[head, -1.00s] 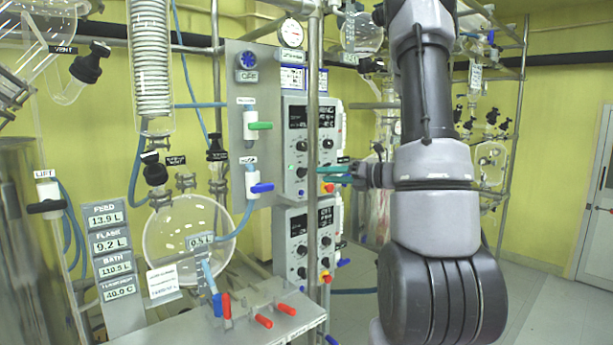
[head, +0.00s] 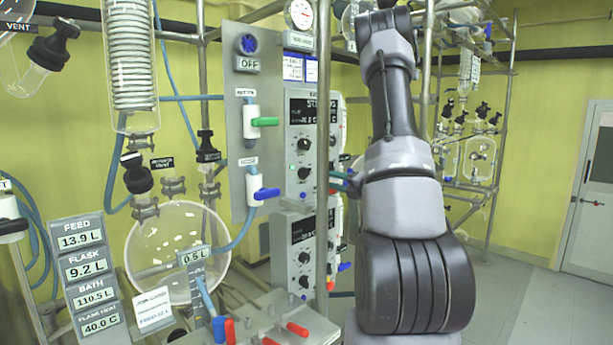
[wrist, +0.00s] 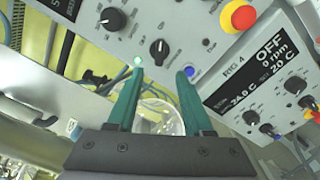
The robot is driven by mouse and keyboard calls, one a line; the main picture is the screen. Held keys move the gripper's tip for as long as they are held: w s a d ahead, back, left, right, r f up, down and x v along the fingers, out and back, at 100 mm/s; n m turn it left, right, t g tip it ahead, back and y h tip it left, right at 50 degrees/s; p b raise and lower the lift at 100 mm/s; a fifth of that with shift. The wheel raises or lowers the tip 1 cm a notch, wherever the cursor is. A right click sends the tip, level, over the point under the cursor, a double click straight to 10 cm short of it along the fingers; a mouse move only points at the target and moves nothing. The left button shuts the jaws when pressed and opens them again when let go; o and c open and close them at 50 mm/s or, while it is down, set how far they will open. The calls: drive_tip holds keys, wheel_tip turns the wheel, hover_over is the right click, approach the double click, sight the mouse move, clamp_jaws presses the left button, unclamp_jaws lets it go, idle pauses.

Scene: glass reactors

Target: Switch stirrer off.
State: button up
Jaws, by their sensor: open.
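The upper control unit (head: 298,158) is a light grey box with a dark display, black knobs and a small green light. In the wrist view its panel (wrist: 120,42) fills the top, with a black knob (wrist: 158,48), a lit green button (wrist: 138,60), a blue button (wrist: 189,71) and a red-and-yellow stop knob (wrist: 238,17). My gripper (wrist: 160,75) is open and empty. Its teal fingers point at the panel, the left tip close to the green button, the right tip close to the blue one. Contact cannot be told. In the head view my gripper (head: 337,180) is partly hidden by my arm.
A second control unit (head: 297,245) sits below; its display in the wrist view reads OFF (wrist: 270,45). A vertical metal pole (head: 323,130) stands before both units. A valve board (head: 238,110) and glass flask (head: 160,250) are left. Open floor is right.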

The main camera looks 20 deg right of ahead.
sight(308, 174)
drive_tip(key=x, duration=1)
clamp_jaws()
